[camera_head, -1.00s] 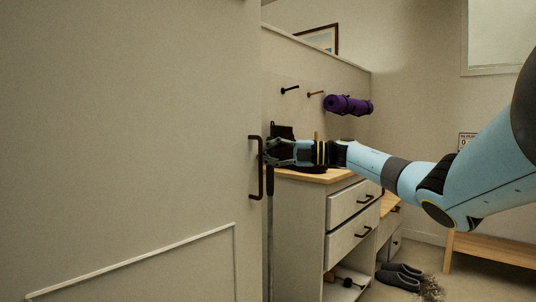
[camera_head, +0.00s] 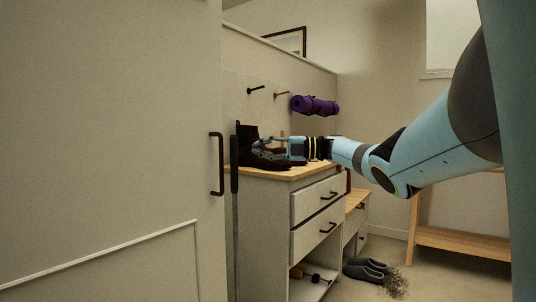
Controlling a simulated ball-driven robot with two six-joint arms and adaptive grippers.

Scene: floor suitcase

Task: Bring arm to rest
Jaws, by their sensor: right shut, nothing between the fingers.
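My right arm reaches in from the right of the head view at about the height of the dresser top. My right gripper (camera_head: 265,150) is shut and empty. It shows in front of dark shoes or boots (camera_head: 248,152) on the dresser top and covers part of them. It is to the right of the dark door handle (camera_head: 217,164) and apart from it. My left gripper is not in view.
A large pale door (camera_head: 100,130) fills the left side. The dresser (camera_head: 262,230) has two drawers showing. A purple rolled mat (camera_head: 315,105) hangs on the wall. Grey slippers (camera_head: 366,269) lie on the floor near a wooden bench (camera_head: 460,240).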

